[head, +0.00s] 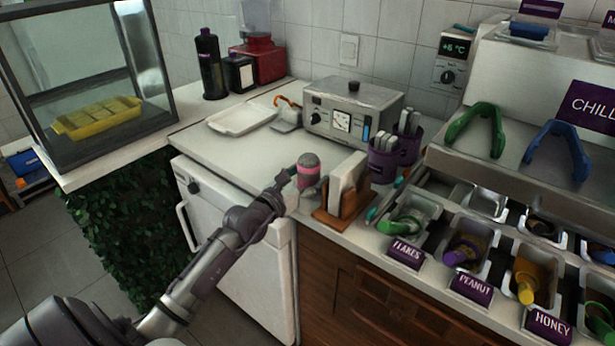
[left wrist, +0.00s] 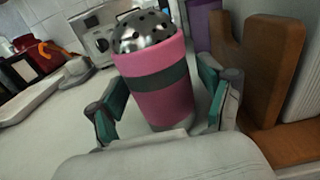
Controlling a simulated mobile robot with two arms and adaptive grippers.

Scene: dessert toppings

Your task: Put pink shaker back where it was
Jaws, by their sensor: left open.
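The pink shaker (head: 308,174) has a grey band and a perforated metal dome top. It appears to stand upright on the white counter (head: 255,155), just left of the wooden napkin holder (head: 340,200). In the left wrist view the shaker (left wrist: 158,85) sits between the teal-padded fingers of my left gripper (head: 296,184). The gripper is open, with one finger on each side of the shaker and a visible gap at least on the left. The shaker's base is partly hidden by the gripper. My right gripper is not in view.
A purple cup with utensils (head: 392,158) and a grey appliance (head: 352,108) stand behind. A white tray (head: 242,118) lies at the back left. Topping bins, including one labelled flakes (head: 410,215), are to the right. The counter left of the shaker is clear.

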